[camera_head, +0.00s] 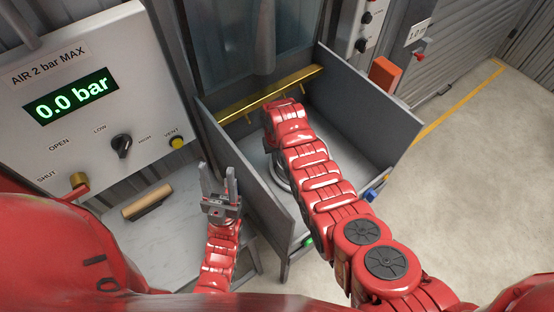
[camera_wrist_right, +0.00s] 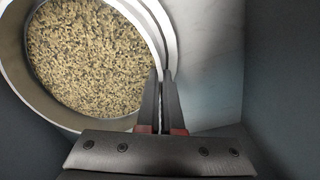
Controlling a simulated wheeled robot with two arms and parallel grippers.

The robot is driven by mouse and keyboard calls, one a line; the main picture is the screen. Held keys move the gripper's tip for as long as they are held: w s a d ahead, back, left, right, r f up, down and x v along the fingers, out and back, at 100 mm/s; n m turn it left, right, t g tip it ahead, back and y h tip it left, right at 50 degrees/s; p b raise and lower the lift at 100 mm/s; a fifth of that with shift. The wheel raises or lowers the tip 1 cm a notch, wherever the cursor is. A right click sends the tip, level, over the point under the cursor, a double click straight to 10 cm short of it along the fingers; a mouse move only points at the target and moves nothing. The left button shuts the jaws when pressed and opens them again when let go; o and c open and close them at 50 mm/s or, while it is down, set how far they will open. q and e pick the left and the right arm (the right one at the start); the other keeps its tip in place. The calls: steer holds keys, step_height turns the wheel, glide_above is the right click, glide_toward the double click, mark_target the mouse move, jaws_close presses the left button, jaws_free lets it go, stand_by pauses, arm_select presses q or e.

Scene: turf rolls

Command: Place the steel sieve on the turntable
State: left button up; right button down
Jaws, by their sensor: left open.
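The steel sieve (camera_wrist_right: 18,75) is a round, pale metal ring with a speckled tan, grainy inside, at the upper left of the right wrist view. My right gripper (camera_wrist_right: 163,85) is at its right edge, its fingers close together with the thin rim between them. In the head view my right arm reaches down into a grey bin and hides that gripper and most of the sieve. A pale round edge (camera_head: 281,178) shows beside the arm; I cannot tell whether it is the sieve or the turntable. My left gripper (camera_head: 219,190) is open and empty, left of the bin.
The grey bin's walls (camera_head: 362,110) stand close around my right arm, with a brass bar (camera_head: 268,95) along the back. A panel (camera_head: 75,100) reading 0.0 bar and a shelf with a wooden-looking handle (camera_head: 147,201) are at left. Open floor lies right.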

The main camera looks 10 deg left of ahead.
steer(key=shift+f, duration=0.45)
steer(key=c, duration=1.1)
jaws_free()
